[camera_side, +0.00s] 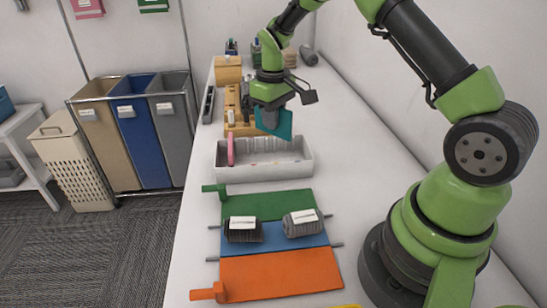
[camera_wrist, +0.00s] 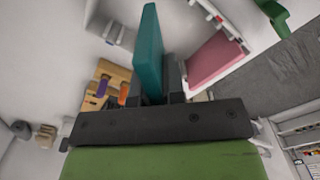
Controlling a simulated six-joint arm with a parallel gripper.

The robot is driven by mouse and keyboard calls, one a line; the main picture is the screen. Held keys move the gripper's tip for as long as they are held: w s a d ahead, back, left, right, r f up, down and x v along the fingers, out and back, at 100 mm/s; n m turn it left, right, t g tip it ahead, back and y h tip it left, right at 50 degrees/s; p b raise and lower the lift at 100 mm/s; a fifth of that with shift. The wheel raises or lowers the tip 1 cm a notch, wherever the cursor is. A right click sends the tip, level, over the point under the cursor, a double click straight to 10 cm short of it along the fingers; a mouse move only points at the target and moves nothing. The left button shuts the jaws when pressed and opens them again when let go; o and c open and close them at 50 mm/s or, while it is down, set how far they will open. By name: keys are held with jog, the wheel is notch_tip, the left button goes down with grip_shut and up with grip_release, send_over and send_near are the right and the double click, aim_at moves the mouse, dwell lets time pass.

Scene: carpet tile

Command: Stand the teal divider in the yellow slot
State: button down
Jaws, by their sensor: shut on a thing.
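The teal divider (camera_side: 282,124) is a flat plate, held up in the air above the back of the white tray; it also shows in the wrist view (camera_wrist: 149,50). My gripper (camera_side: 268,118) is shut on it, and its dark fingers show at the plate's base in the wrist view (camera_wrist: 170,88). The white tray (camera_side: 265,173) has ribbed walls. A pink divider (camera_side: 230,151) stands upright near its left end, and also shows in the wrist view (camera_wrist: 214,58). Small coloured marks lie along the tray; I cannot tell the yellow one clearly.
A wooden organiser (camera_side: 238,122) stands behind the tray. In front lie a green mat (camera_side: 265,204), a blue mat (camera_side: 270,238) and an orange mat (camera_side: 280,275), with two dark labelled bundles. The white table right of the tray is clear; a wall borders it.

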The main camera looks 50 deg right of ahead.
notch_tip(320, 180, down, 9)
jog(key=shift+r, duration=0.2)
dwell(0.3)
jog(key=c, duration=1.2)
grip_release()
jog(key=shift+f, duration=0.15)
